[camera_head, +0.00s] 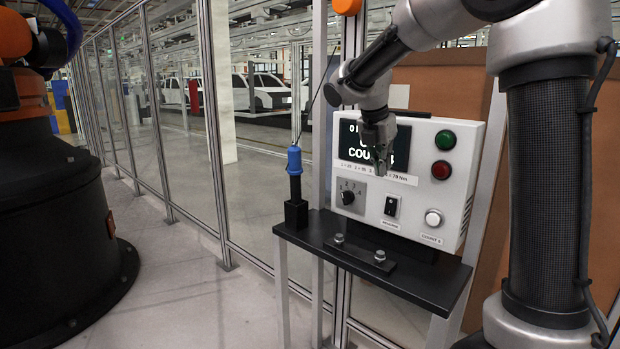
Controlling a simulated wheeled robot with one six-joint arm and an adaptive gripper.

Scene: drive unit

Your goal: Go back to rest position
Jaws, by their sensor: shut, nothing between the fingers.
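My gripper (380,165) hangs in front of the screen of a white control box (418,215), pointing down. Its fingers look closed, with nothing held. It hides part of the dark screen (350,142), which shows "COU" and other partly covered text. My arm comes in from the upper right and bends down to the gripper. I cannot tell from this one view whether the gripper touches the box.
A black shelf (440,280) holds bolts and a blue-handled tool (294,160). An orange-black robot (50,220) stands left, beside a clear fence (185,110).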

